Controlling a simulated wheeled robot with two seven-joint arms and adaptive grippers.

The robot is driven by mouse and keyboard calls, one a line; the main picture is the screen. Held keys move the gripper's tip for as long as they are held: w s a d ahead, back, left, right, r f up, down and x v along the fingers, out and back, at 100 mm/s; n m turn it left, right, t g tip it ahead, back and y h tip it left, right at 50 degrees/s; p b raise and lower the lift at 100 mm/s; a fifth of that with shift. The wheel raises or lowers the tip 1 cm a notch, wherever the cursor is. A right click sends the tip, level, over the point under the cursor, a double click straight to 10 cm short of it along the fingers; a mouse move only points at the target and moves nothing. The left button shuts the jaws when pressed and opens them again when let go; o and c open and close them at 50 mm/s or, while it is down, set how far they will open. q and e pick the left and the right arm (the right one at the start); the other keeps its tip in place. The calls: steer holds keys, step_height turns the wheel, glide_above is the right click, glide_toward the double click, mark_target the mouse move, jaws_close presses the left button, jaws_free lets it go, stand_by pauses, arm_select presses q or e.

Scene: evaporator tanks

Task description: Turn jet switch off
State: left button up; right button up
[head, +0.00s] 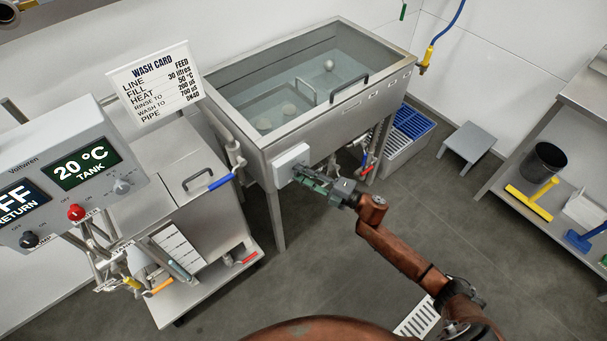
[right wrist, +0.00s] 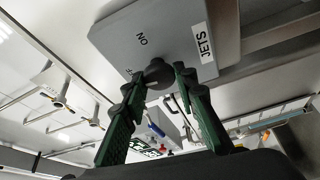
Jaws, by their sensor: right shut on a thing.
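The jet switch is a dark round knob (right wrist: 158,74) on a grey box labelled JETS (right wrist: 150,35), with ON and a partly covered second marking beside the knob. In the head view the same switch box (head: 291,163) is on the front of the steel wash tank (head: 262,150). My right gripper (head: 300,172) reaches to the box's face. In the right wrist view its green fingers (right wrist: 158,80) are closed on the knob from both sides. The fingers hide part of the knob, and I cannot tell which way it points. My left gripper is not in view.
A control cabinet (head: 65,165) with displays and a red knob stands at the left, with a wash card (head: 155,80) behind it. A blue-grated step (head: 410,125), a small grey stool (head: 468,142) and a shelf with a black bucket (head: 543,162) are to the right. Floor between is clear.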

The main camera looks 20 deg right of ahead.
steer(key=shift+n+g+h+p, duration=0.3)
steer(key=shift+n+p, duration=0.15)
steer(key=shift+n, duration=0.35)
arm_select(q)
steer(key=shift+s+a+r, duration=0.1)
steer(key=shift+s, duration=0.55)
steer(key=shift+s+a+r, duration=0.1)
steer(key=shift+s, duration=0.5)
arm_select(e)
steer(key=o, duration=1.1)
steer(key=v, duration=1.2)
steer(key=shift+d, duration=0.1)
